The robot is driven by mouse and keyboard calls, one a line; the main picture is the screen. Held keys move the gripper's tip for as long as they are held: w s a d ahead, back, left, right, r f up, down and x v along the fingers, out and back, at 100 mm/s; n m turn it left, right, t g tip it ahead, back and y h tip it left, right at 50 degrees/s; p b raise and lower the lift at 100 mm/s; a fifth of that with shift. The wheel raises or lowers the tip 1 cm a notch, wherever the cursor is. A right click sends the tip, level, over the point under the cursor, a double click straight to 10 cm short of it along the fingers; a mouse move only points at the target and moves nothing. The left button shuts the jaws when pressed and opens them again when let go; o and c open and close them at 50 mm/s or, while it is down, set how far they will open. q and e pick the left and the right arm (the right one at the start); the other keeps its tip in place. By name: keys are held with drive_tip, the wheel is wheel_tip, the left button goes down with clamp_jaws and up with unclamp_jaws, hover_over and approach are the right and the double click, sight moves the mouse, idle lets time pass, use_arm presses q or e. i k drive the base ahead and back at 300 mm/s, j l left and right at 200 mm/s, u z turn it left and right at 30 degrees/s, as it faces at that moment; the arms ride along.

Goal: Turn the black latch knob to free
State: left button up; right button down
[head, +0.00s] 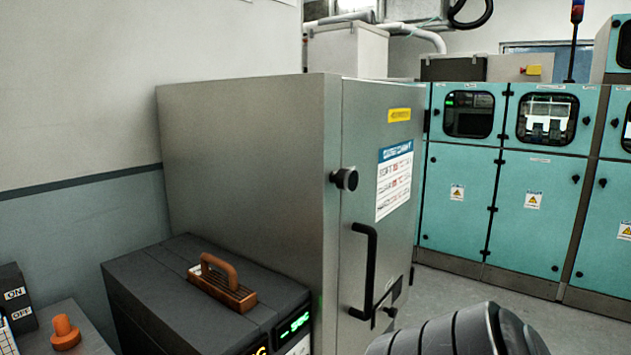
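The black latch knob (345,179) is round and sticks out from the front of a grey metal cabinet (250,150), near the door's left edge. The cabinet door (360,110) looks closed. A black bar handle (370,270) is mounted upright on the door below the knob. A small dark fitting (390,312) shows low on the door, too small to make out. Neither of my grippers is in view. A dark ribbed link of my arm shows at the bottom right, apart from the knob in the picture.
A black unit (160,290) with an orange-brown handle (222,282) and green display stands left of the cabinet. An orange knob (65,333) and an ON/OFF box (17,298) are at far left. Teal cabinets (465,190) line the back right. Grey floor (450,290) is open before them.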

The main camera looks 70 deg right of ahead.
sight(346, 179)
drive_tip(key=z, duration=2.3)
